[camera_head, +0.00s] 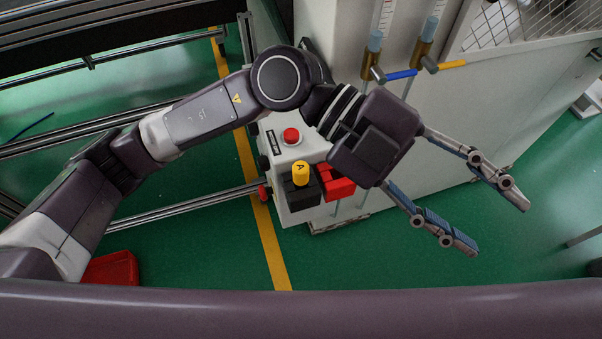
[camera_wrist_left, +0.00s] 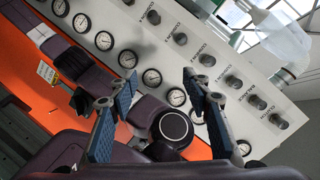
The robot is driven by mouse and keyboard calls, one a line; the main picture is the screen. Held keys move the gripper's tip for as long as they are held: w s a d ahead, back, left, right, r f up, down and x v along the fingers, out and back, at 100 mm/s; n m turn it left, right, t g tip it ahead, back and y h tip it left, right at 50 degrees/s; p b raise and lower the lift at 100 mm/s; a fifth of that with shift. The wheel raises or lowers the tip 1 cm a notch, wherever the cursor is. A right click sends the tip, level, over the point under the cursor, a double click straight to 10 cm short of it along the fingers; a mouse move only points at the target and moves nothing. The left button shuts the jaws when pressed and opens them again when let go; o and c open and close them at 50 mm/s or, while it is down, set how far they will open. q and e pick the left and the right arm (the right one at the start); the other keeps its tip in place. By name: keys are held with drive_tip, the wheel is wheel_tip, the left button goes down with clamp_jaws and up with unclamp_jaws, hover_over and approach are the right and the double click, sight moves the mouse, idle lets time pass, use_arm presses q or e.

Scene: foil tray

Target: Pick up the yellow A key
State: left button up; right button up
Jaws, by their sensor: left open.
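The yellow A key (camera_head: 300,172) stands upright in a black holder (camera_head: 300,192) on the white control box, in the head view. Its top bears a black letter A. My left gripper (camera_head: 503,224) is open and empty, to the right of the key and apart from it, with its fingers pointing to the lower right. In the left wrist view its two fingers (camera_wrist_left: 158,108) are spread with nothing between them. The key does not show in the left wrist view. My right gripper is not in view.
A red block (camera_head: 338,186) sits right beside the key's holder, and a red button (camera_head: 291,136) is behind it. Valves with blue and yellow handles (camera_head: 402,74) stand at the top. A red bin (camera_head: 112,268) is at lower left. Gauges (camera_wrist_left: 152,77) line a white panel in the wrist view.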

use_arm(q)
wheel_tip(320, 180, down, 6)
drive_tip(key=w+a+f+t+y, duration=0.1)
drive_tip(key=w+a+t+y, duration=0.1)
drive_tip(key=a+y, duration=0.15)
drive_tip(key=n+t+y, duration=0.4)
drive_tip(key=t+y, duration=0.2)
drive_tip(key=y, duration=0.3)
approach(301, 167)
drive_tip(key=f, duration=0.3)
drive_tip(key=s+f, duration=0.1)
drive_tip(key=f, duration=0.1)
drive_tip(key=shift+d+f, duration=0.2)
drive_tip(key=shift+f+p, duration=0.5)
drive_tip(key=shift+f, duration=0.4)
drive_tip(key=f+p, duration=0.2)
drive_tip(key=f, duration=0.1)
drive_tip(key=w+f+p, duration=0.1)
drive_tip(key=f, duration=0.1)
drive_tip(key=shift+a, duration=0.2)
drive_tip(key=shift+f, duration=0.35)
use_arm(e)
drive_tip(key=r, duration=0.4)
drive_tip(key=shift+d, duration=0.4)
use_arm(q)
drive_tip(key=shift+c, duration=0.5)
clamp_jaws()
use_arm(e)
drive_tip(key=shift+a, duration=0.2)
